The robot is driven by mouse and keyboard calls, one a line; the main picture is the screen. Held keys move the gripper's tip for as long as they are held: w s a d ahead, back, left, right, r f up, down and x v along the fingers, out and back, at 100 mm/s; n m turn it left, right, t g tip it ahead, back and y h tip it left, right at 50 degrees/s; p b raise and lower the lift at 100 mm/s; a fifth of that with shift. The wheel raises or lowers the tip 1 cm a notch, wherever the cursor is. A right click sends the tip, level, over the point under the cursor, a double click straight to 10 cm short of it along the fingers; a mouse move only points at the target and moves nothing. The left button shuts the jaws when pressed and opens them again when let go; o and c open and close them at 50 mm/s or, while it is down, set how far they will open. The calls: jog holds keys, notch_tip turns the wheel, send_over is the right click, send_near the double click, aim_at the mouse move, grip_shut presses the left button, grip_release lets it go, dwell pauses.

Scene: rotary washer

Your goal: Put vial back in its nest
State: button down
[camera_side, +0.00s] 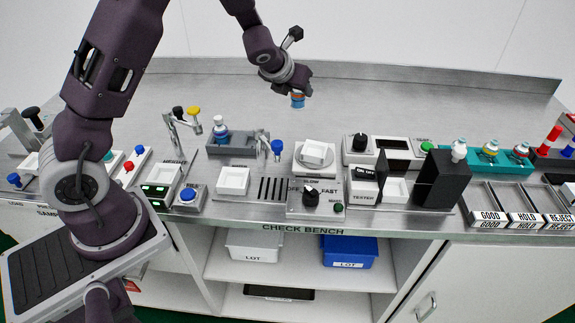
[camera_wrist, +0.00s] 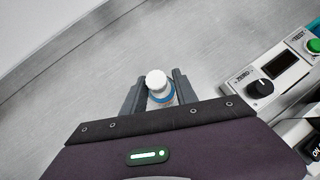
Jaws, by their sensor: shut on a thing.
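My gripper (camera_side: 297,93) is shut on a vial (camera_side: 297,101), held in the air above the back of the bench. In the wrist view the vial (camera_wrist: 158,88) shows a white cap and a blue band between the two fingers of my gripper (camera_wrist: 160,92). A grey block (camera_side: 240,145) below and left holds another white-capped vial (camera_side: 220,130) at its left end. A teal rack (camera_side: 478,160) at the right holds several capped vials. I cannot tell which place is the held vial's nest.
A round white platform (camera_side: 314,155) with a dish stands mid-bench, behind a speed dial (camera_side: 310,194). A blue-topped post (camera_side: 277,148) rises beside the grey block. A black upright block (camera_side: 442,180) stands before the teal rack. The bench back (camera_side: 400,100) is clear.

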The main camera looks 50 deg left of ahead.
jog(key=s+d+r+m+h, duration=0.2)
jog(key=s+d+m+h, duration=0.15)
jog(key=s+d, duration=1.15)
jog(key=w+a+f+n+y, duration=0.1)
jog(key=w+a, duration=0.5)
jog(key=w, duration=0.3)
jog(key=w+a+f+n+y, duration=0.1)
jog(key=w+a+n+y, duration=0.1)
jog(key=w+a, duration=0.5)
jog(key=w+a+r+n+y, duration=0.1)
jog(key=w+a, duration=0.2)
jog(key=a, duration=0.3)
jog(key=w+a+n+y, duration=0.1)
jog(key=w+a+n, duration=0.15)
jog(key=a, duration=0.45)
jog(key=shift+m+g, duration=0.4)
notch_tip(320, 180, down, 10)
jog(key=shift+w+r, duration=0.1)
jog(key=c, duration=0.9)
grip_release()
jog(key=shift+c, duration=0.2)
